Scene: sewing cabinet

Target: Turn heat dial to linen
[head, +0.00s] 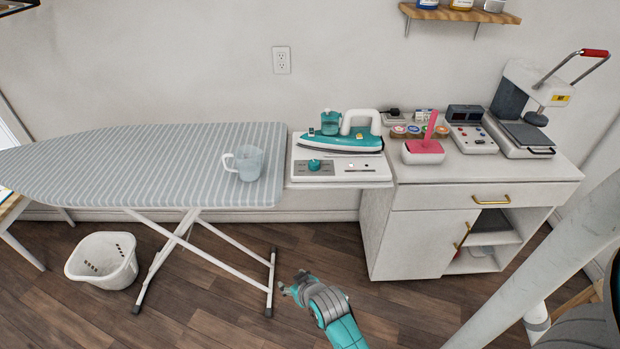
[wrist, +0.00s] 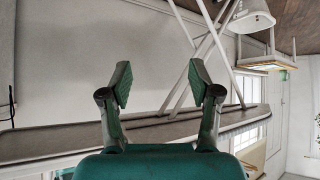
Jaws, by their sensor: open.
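The teal heat dial (head: 314,164) sits on the front panel of the white iron station (head: 341,181), at its left side. The dial's marks are too small to read. A teal and white iron (head: 343,141) rests on top of the station behind the dial. My gripper (head: 287,287) is low over the floor, in front of and well below the station, apart from everything. In the wrist view, my gripper (wrist: 160,85) has its two fingers spread wide with nothing between them. The dial is not in the wrist view.
A striped ironing board (head: 110,165) with a clear measuring cup (head: 246,163) adjoins the station's left. The white cabinet (head: 420,242) stands to the right, bearing a pink-handled item (head: 424,149) and a heat press (head: 520,128). A white basket (head: 102,260) is on the floor at left.

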